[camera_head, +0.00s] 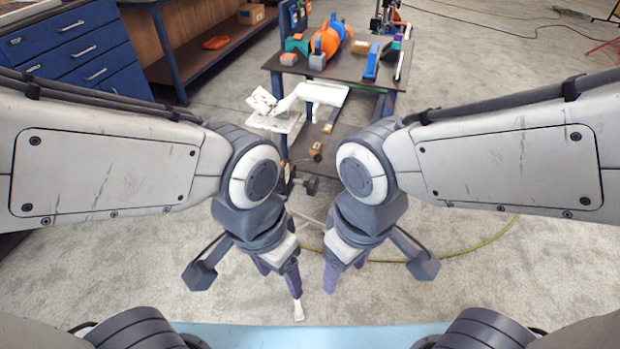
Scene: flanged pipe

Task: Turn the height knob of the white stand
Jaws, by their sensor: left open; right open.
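The white stand (318,93) is ahead of me in the middle of the head view, in front of the dark workbench. Its white upper part shows; much of its lower part is hidden between my arms. A dark round knob (310,184) shows in the gap between my wrists, though I cannot tell for sure that it is the height knob. A white foot-like tip (298,311) shows on the floor below. My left gripper (279,279) is open and points down, left of the gap. My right gripper (345,271) is open and points down, right of it. Both look empty and apart from the knob.
A dark workbench (346,68) holds an orange and blue cylindrical thing (330,40) and several small items. A blue drawer cabinet (72,45) and a shelf bench (207,47) stand at the left. A yellow cable (480,243) lies on the floor at the right.

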